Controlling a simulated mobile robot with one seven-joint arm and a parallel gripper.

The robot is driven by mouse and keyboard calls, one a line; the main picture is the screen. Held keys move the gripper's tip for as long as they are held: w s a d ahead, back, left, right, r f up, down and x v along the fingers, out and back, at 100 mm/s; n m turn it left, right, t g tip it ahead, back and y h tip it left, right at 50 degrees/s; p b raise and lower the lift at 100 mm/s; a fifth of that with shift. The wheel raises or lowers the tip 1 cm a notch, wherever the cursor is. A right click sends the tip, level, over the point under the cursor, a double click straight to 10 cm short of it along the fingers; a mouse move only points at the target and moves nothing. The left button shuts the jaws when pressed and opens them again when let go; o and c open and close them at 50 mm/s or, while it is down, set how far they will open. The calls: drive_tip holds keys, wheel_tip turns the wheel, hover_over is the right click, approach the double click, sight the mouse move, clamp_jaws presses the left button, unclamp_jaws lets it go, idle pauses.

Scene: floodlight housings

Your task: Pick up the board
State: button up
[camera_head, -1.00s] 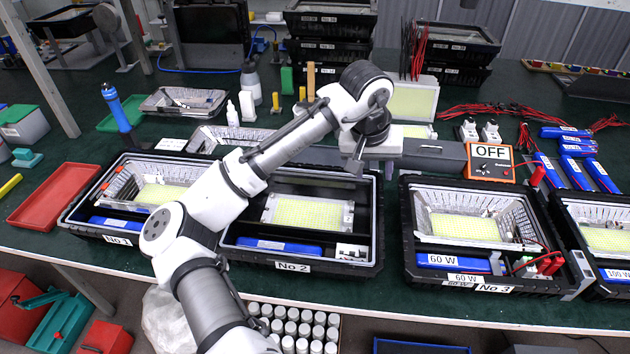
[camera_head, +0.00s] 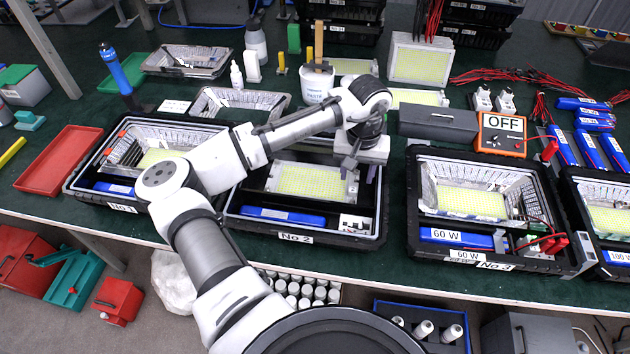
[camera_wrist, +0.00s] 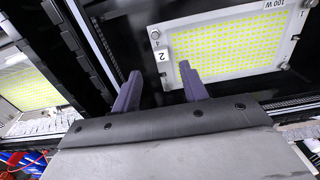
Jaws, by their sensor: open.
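The board (camera_head: 308,181) is a flat plate with a yellow dotted face, lying in the black No 2 housing (camera_head: 235,226). It also shows in the wrist view (camera_wrist: 228,45), marked "2" and "100 W", with screws at its corners. My gripper (camera_head: 357,172) is above the right end of the board, with its fingers pointing down. In the wrist view my gripper (camera_wrist: 158,72) is open and empty, with one fingertip overlapping the board's edge in the picture and the other over the dark housing. I cannot tell the height between the fingers and the board.
A blue battery pack (camera_head: 283,216) lies in the front of the No 2 housing. The No 1 housing (camera_head: 72,190) stands to the left and the No 3 housing (camera_head: 412,205) to the right. A grey box (camera_head: 438,124) and a white tub (camera_head: 317,86) stand behind.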

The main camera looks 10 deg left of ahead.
sight(353, 187)
drive_tip(key=shift+a+f+p, duration=0.2)
drive_tip(key=shift+f+p, duration=0.4)
drive_tip(key=shift+f, duration=1.65)
clamp_jaws()
